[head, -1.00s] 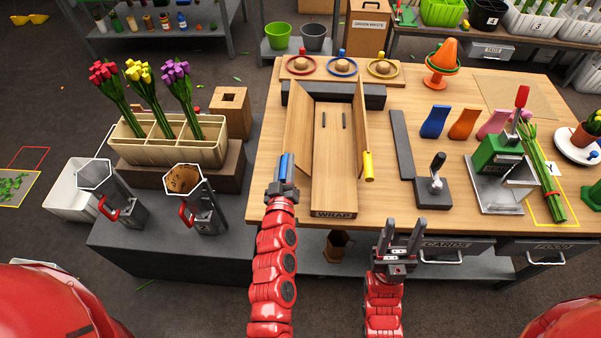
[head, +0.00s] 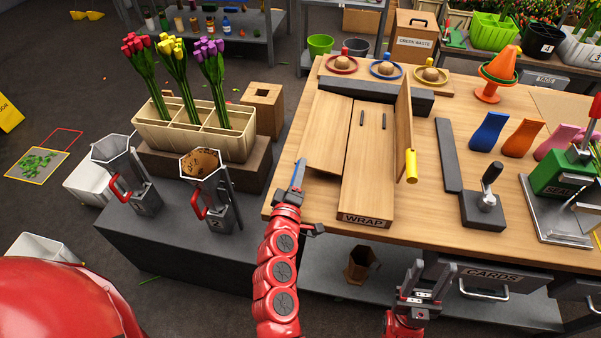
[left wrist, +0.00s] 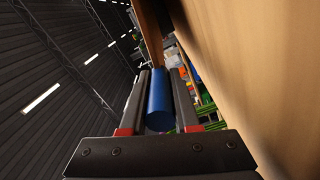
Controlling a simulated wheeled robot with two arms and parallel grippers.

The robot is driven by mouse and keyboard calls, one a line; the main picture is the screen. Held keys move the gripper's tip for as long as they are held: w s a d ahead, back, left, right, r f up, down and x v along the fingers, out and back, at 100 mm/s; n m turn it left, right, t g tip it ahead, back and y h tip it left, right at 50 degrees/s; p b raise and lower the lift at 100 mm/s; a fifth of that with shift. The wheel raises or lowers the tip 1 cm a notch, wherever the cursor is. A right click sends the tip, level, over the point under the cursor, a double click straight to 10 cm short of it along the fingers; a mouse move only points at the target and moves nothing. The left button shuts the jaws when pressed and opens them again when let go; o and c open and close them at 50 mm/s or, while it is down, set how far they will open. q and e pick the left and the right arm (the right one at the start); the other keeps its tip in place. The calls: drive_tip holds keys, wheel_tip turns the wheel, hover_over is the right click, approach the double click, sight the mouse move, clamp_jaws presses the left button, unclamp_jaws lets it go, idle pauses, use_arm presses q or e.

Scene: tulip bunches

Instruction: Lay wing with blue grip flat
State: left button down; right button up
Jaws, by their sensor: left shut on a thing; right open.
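The wooden wrap board (head: 366,180) lies on the table with a hinged wing along each side. The left wing (head: 328,132) leans outward to the left, low over the table; I cannot tell whether it touches the top. Its blue grip (head: 299,172) is at the near left corner. My left gripper (head: 297,182) is shut on the blue grip, which shows between the fingers in the left wrist view (left wrist: 160,102). The right wing (head: 404,125), with a yellow grip (head: 411,166), stands up. My right gripper (head: 429,278) is open and empty before the table's front edge.
A dark bar (head: 376,96) lies behind the board. A lever tool (head: 485,203) stands to the right. Left of the table are a flower box (head: 190,142) with tulip bunches and two metal holders (head: 207,205).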

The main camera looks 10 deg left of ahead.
use_arm(q)
drive_tip(key=shift+f, duration=0.25)
idle(0.3)
drive_tip(key=c, duration=0.7)
unclamp_jaws()
drive_tip(key=shift+o, duration=0.2)
drive_tip(key=shift+s, duration=0.1)
